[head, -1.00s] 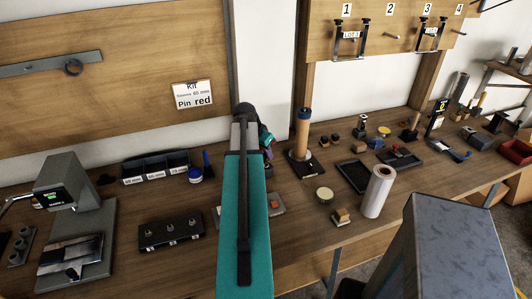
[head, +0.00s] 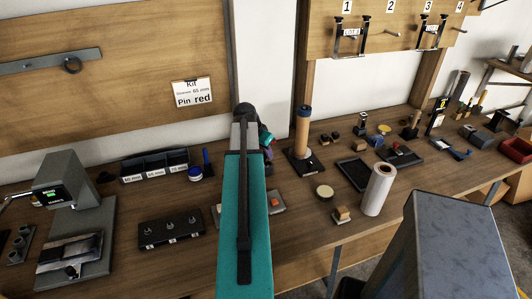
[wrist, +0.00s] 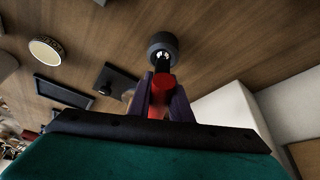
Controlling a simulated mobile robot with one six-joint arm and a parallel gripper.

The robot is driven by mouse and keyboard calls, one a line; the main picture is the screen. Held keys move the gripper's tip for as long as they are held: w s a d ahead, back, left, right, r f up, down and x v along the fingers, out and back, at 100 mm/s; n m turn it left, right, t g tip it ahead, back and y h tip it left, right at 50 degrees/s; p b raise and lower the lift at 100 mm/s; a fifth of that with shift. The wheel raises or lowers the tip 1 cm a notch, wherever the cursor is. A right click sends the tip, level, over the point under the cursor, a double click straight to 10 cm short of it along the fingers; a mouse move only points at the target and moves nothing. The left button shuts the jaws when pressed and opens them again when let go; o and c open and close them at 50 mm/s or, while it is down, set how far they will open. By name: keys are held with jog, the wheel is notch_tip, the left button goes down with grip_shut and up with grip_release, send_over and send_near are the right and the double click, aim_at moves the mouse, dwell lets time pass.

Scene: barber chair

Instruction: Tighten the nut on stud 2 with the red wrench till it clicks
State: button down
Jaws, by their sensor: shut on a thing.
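My gripper (wrist: 160,88) has purple fingers shut on the red handle of the wrench (wrist: 159,82). A dark round head with a bright centre (wrist: 162,43) shows beyond the fingers in the wrist view, over the wooden bench. In the head view my gripper (head: 267,143) is mostly hidden by my teal arm, near the wall side of the bench. A black block with three upright studs (head: 172,241) lies on the bench to the left of my arm. Its middle stud (head: 170,226) stands clear of my gripper. The stud labels and any nuts are too small to tell.
A tall wooden post (head: 303,132) stands close right of my gripper. A white roll (head: 377,190), a round disc (head: 324,192) and a dark tray (head: 354,175) are right. A grey machine (head: 72,205) stands far left.

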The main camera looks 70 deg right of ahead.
jog(key=c, duration=1.5)
grip_release()
jog(key=shift+c, duration=0.2)
jog(key=shift+a+r, duration=0.1)
jog(key=b+v, duration=0.2)
jog(key=v, duration=1.1)
jog(key=shift+r+b, duration=0.3)
jog(key=shift+b, duration=0.1)
